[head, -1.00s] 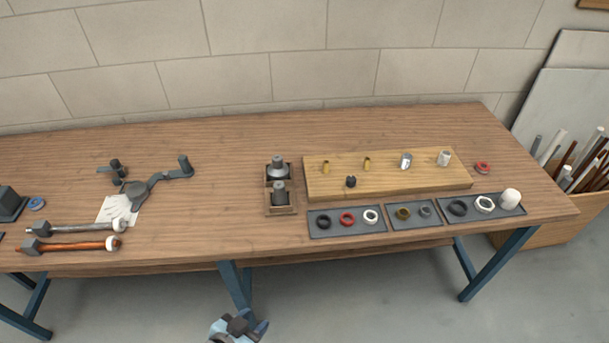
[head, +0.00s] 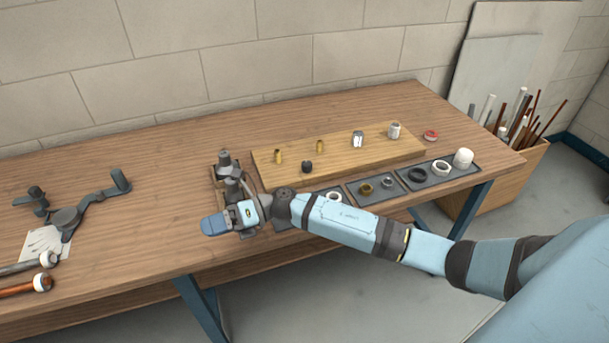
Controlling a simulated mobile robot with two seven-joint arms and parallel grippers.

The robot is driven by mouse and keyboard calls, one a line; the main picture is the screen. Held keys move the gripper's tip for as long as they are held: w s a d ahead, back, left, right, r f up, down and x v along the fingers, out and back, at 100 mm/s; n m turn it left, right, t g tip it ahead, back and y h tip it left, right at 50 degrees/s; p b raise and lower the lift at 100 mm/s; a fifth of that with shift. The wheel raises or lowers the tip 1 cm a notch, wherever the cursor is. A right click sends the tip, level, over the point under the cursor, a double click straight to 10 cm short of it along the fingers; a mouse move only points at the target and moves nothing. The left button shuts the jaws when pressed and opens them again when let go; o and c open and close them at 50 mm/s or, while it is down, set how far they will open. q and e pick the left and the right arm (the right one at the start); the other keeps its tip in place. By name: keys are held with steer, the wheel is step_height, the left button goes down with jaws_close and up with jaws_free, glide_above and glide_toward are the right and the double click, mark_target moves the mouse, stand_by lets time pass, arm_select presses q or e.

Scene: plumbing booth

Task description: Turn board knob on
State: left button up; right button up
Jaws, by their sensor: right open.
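The wooden board (head: 375,152) lies on the workbench, right of the middle. A small black knob (head: 307,167) sits at its front edge, left of the board's centre. Two brass stubs (head: 320,146), a chrome fitting (head: 358,139) and a white fitting (head: 394,130) stand along the board. My right gripper (head: 228,219) is open, over the bench's front part, left of and nearer than the knob. It is apart from the knob, and nothing shows in it. My left gripper is not in view.
A wooden holder with grey metal parts (head: 225,163) stands just behind my right gripper. My right forearm hides part of the grey trays (head: 437,181) with rings. A red ring (head: 431,134) lies right of the board. A grey wrench-like tool (head: 68,220) lies at left.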

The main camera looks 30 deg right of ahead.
steer(key=w+d+f+n+g+h+b, duration=0.3)
steer(key=w+d+n+h, duration=0.2)
steer(key=d+n, duration=0.15)
step_height(320, 180, up, 8)
steer(key=n+h+b, duration=0.4)
steer(key=h+b, duration=0.1)
steer(key=h, duration=0.7)
glide_above(307, 162)
step_height(307, 162, down, 13)
steer(key=shift+a+f, duration=0.1)
steer(key=shift+s, duration=0.1)
steer(key=c, duration=0.9)
